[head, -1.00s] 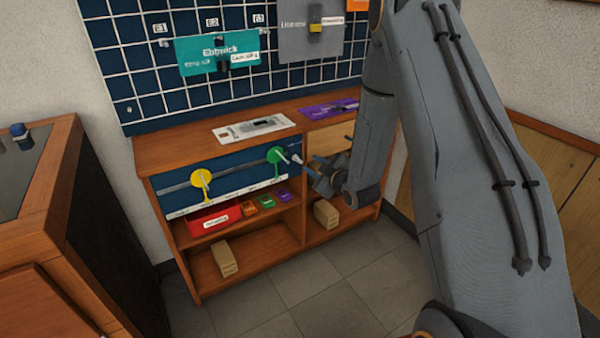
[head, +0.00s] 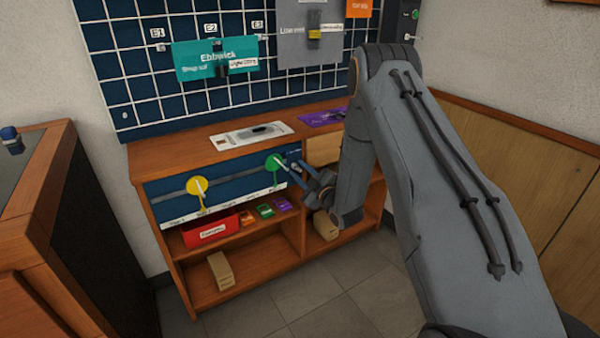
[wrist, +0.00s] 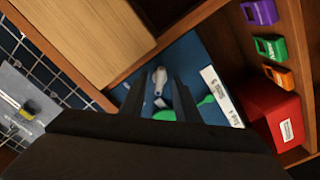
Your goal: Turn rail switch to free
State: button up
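A blue panel (head: 232,180) on the front of the wooden bench carries a rail with a yellow disc (head: 196,187) and a green disc (head: 274,163). A small pale lever (wrist: 159,84), which looks like the rail switch, sits on the panel beside the green disc (wrist: 200,103). My gripper (head: 291,168) reaches the panel's right end, just right of the green disc. In the wrist view its two dark fingers (wrist: 160,80) are apart, with the lever in the gap between them. I cannot tell whether they touch it. The switch's markings are too small to read.
A red box (head: 210,228) and several small coloured blocks (head: 265,211) lie on the shelf below. Cardboard boxes (head: 220,270) stand lower down. The bench top (head: 165,148) overhangs the panel. A wooden cabinet (head: 38,200) stands at left; floor in front is clear.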

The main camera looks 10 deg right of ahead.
jog(key=shift+w, duration=0.15)
grip_shut()
jog(key=shift+m, duration=0.3)
jog(key=m+p, duration=0.1)
jog(key=m, duration=0.5)
jog(key=shift+m, duration=0.3)
jog(key=m+p, duration=0.1)
jog(key=m, duration=0.4)
jog(key=shift+a, duration=0.1)
jog(key=m+p, duration=0.1)
jog(key=m, duration=0.4)
jog(key=shift+m, duration=0.5)
